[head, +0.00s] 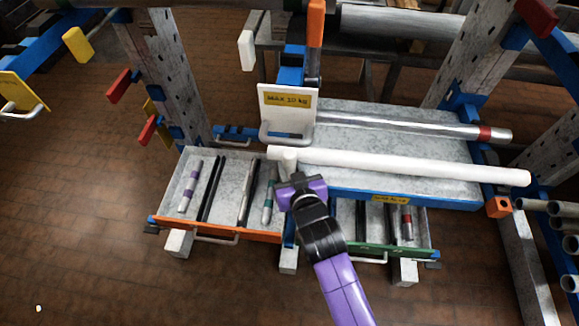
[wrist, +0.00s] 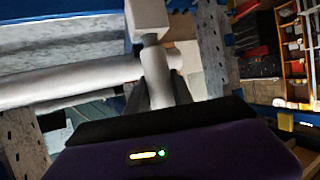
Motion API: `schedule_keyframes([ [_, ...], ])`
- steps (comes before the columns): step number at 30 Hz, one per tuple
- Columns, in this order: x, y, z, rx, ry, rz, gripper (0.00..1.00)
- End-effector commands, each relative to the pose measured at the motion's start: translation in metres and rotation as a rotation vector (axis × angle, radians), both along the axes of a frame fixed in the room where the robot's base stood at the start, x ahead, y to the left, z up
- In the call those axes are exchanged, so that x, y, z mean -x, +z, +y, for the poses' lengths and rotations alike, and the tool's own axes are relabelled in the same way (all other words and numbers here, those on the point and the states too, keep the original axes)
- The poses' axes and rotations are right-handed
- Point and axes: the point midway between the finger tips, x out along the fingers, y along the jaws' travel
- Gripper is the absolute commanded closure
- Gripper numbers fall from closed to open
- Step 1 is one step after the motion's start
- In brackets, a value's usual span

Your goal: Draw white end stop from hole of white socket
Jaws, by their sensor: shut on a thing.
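The white end stop (head: 289,158) shows as a short white round post at the left end of a long white tube. In the wrist view the white end stop (wrist: 157,72) stands between the dark fingers. My gripper (head: 292,178), purple and black, is shut on it; its fingers also show in the wrist view (wrist: 158,95). A pale square block (wrist: 148,18), seemingly the white socket, is beyond the post, with a narrower neck between them. The hole itself is hidden, so I cannot tell how deep the end stop sits.
The long white tube (head: 400,164) lies close beside the post; I cannot tell if they touch. A steel tube (head: 400,123) lies behind it. An orange-edged drawer (head: 228,178) and a green-edged drawer (head: 378,232) flank the gripper below. A white sign plate (head: 287,115) stands behind.

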Motion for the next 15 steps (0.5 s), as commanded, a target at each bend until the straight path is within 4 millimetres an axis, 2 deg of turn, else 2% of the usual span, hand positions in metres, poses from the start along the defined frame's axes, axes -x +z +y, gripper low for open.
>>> schedule_keyframes([
  [15,0.000,0.027,0.000,-0.001,0.000,-0.002,1.00],
])
